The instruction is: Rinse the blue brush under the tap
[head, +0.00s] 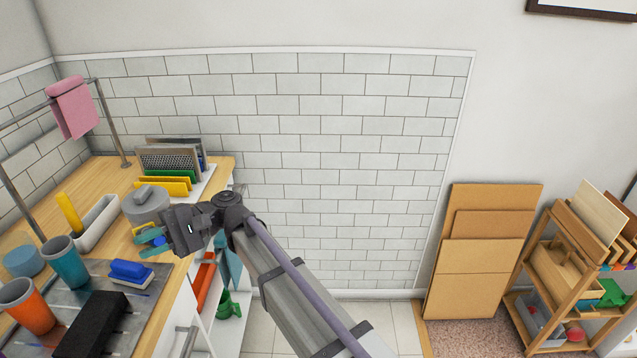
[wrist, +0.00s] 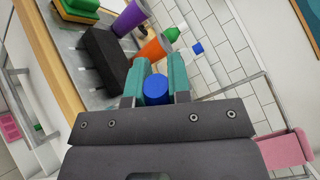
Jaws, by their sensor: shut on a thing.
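A blue block-shaped brush (head: 130,270) with a pale underside lies on the grey mat (head: 160,283) on the wooden counter, in the head view. My gripper (head: 145,241) is above the counter, just behind the brush in the picture. Its teal fingers are closed on a rounded blue thing (wrist: 156,90), seen between them in the wrist view. Most of that thing is hidden, and I cannot tell what it is. A bit of yellow shows beside the fingers in the head view. I see no tap in either view.
On the mat are a black block (head: 92,325), an orange cup (head: 27,305) and a teal cup (head: 66,262). A grey round container (head: 145,204) and a white tray (head: 97,224) stand behind. A metal rail with a pink cloth (head: 72,108) rises at left.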

